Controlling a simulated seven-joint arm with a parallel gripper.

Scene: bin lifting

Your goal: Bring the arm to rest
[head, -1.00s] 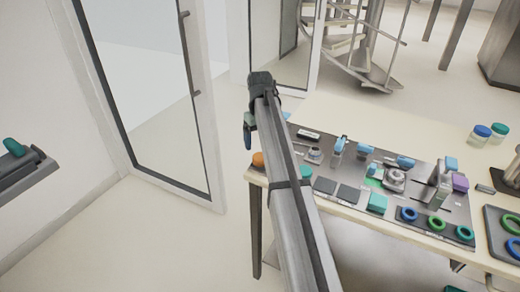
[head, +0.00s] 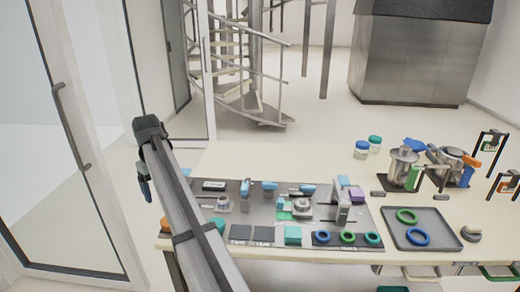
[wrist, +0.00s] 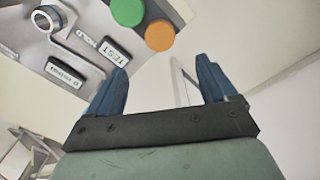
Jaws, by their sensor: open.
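My arm reaches up from the bottom of the head view, with its upper joint left of the table (head: 290,160). A green disc (wrist: 127,10) and an orange disc (wrist: 159,35) lie beyond the fingertips at the table's edge. The gripper touches nothing that I can see.
The table holds a dark work mat (head: 260,213) with several blocks and rings. A grey tray (head: 420,242) with green and blue rings (head: 407,216) is to its right. Metal pots (head: 403,168) stand at the back right. A glass door (head: 75,130) is at the left, with open floor before it.

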